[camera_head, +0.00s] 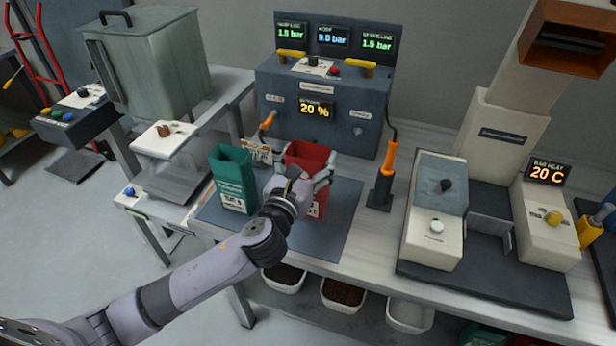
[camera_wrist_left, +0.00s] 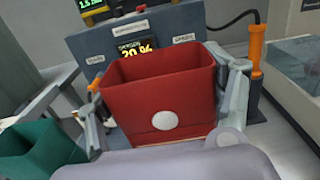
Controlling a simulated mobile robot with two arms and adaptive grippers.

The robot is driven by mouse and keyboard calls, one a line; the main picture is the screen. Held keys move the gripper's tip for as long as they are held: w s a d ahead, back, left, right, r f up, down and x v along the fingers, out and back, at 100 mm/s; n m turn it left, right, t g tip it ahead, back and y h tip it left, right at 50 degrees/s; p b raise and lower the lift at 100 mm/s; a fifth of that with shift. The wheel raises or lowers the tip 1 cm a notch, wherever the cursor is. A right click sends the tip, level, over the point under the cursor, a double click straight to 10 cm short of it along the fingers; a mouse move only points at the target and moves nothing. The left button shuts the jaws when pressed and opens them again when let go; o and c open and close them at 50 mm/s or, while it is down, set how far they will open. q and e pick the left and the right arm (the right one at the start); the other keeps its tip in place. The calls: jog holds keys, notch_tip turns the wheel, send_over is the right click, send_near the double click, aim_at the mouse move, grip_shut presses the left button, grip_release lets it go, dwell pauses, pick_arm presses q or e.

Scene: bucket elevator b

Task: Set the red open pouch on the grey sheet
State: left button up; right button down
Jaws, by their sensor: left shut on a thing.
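The red open pouch (camera_head: 305,155) stands upright, mouth up, over the grey sheet (camera_head: 338,225) on the bench. My left gripper (camera_head: 301,180) is shut on it. In the left wrist view the pouch (camera_wrist_left: 160,100) sits between the two fingers of my left gripper (camera_wrist_left: 166,110), one on each side. My gripper and wrist hide much of the pouch's lower part. I cannot tell whether its bottom touches the sheet. My right gripper is not in view.
A green open pouch (camera_head: 232,178) stands on the left part of the sheet. Behind is a blue-grey console (camera_head: 325,105), with an orange-handled tool (camera_head: 387,165) right of the sheet. A sealing machine (camera_head: 480,225) stands further right. The sheet's front right is bare.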

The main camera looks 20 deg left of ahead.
pick_arm(q)
jog(key=shift+f+b, duration=0.45)
jog(key=shift+f, duration=1.85)
jog(key=shift+f, duration=0.15)
jog(key=o, duration=0.9)
jog(key=shift+c, duration=0.2)
